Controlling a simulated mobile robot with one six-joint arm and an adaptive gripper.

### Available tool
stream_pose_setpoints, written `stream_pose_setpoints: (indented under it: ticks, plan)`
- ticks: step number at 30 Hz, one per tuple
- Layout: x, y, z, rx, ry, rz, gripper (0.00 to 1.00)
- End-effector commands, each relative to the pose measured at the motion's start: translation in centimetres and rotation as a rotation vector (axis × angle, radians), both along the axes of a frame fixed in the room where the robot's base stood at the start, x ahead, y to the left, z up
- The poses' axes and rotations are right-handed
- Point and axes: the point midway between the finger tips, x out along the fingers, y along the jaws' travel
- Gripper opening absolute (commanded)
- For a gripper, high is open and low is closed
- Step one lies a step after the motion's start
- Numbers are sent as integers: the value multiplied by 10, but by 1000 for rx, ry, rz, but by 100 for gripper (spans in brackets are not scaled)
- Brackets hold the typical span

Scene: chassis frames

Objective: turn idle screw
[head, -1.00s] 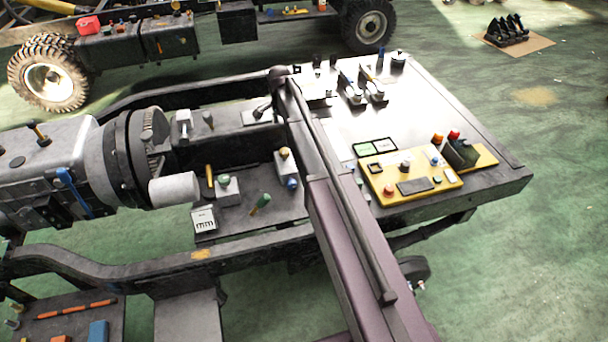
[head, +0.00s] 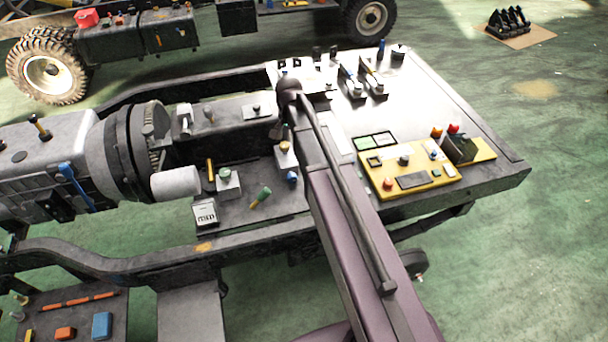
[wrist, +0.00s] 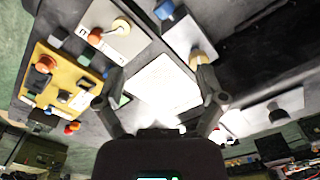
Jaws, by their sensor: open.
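I cannot tell for certain which knob is the idle screw. In the head view, a grey block with a brass-coloured knob (head: 285,147) stands on the chassis shelf, just left of my arm. A blue knob (head: 292,177) is in front of it. Another block bears a green knob (head: 224,173). In the wrist view, my gripper (wrist: 160,78) is open, its fingers wide apart with nothing between them. A tan knob (wrist: 200,58) shows by the right fingertip; contact cannot be told. A blue knob (wrist: 165,10) is farther up. In the head view my arm largely hides the gripper.
A yellow control panel (head: 408,182) sits on the metal deck (head: 430,105) right of my arm. A white cylinder (head: 176,182) and the engine (head: 50,165) are left. A green-handled tool (head: 261,197) and a labelled box (head: 205,213) are on the shelf.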

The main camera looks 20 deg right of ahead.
Motion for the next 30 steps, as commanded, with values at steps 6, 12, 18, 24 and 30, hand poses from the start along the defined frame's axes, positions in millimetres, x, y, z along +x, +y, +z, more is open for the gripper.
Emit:
stream_pose_setpoints:
  ticks: [6,12,18,24,30]
  plan:
    - [-35,0,0,0,0,118,89]
    - [-63,0,0,0,0,228,89]
    - [-91,0,0,0,0,337,89]
    - [-119,0,0,-1,1,446,89]
    - [-143,0,0,-1,1,543,89]
